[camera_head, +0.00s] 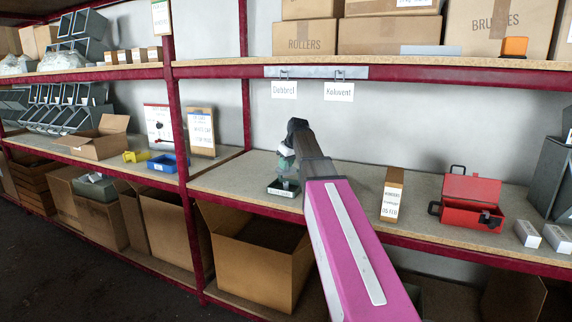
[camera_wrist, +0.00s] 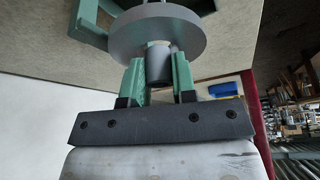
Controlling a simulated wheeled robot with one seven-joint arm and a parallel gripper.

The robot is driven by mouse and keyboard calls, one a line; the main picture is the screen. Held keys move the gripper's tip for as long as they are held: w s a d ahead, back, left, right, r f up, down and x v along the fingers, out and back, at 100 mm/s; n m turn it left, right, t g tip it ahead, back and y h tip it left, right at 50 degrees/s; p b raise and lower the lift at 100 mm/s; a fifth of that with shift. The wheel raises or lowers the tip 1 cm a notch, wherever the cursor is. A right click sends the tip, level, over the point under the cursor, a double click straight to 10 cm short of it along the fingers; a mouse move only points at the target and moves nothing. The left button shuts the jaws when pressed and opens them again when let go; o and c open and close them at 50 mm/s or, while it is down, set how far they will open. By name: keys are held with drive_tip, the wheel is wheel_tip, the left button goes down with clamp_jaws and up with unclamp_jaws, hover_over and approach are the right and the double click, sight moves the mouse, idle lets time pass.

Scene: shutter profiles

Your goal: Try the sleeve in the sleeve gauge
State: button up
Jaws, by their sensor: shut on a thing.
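My gripper (camera_wrist: 158,80) has two green fingers shut on a short grey cylinder, the sleeve (camera_wrist: 159,62). In the wrist view, the sleeve meets a wide grey disc (camera_wrist: 190,38); I cannot tell whether it enters the disc or only touches it. Green frame parts (camera_wrist: 88,30) show behind the disc. In the head view, my gripper (camera_head: 286,160) is at the shelf, just above a small dark-edged base (camera_head: 283,188), apparently the sleeve gauge. My arm and the small size hide the detail there, and the sleeve cannot be made out in that view.
The shelf board (camera_head: 235,180) is clear left of the base. To the right stand a narrow cardboard box with a label (camera_head: 392,195), an open red toolbox (camera_head: 468,203) and small white boxes (camera_head: 527,234). Labels Dabbrel (camera_head: 284,90) and Kolwent (camera_head: 339,92) hang above.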

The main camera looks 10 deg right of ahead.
drive_tip(key=shift+s+f, duration=0.1)
drive_tip(key=shift+f, duration=0.1)
drive_tip(key=o, duration=0.8)
drive_tip(key=shift+o, duration=0.9)
drive_tip(key=shift+s+d+r, duration=0.1)
drive_tip(key=shift+r, duration=0.15)
drive_tip(key=v, duration=1)
drive_tip(key=shift+r, duration=0.3)
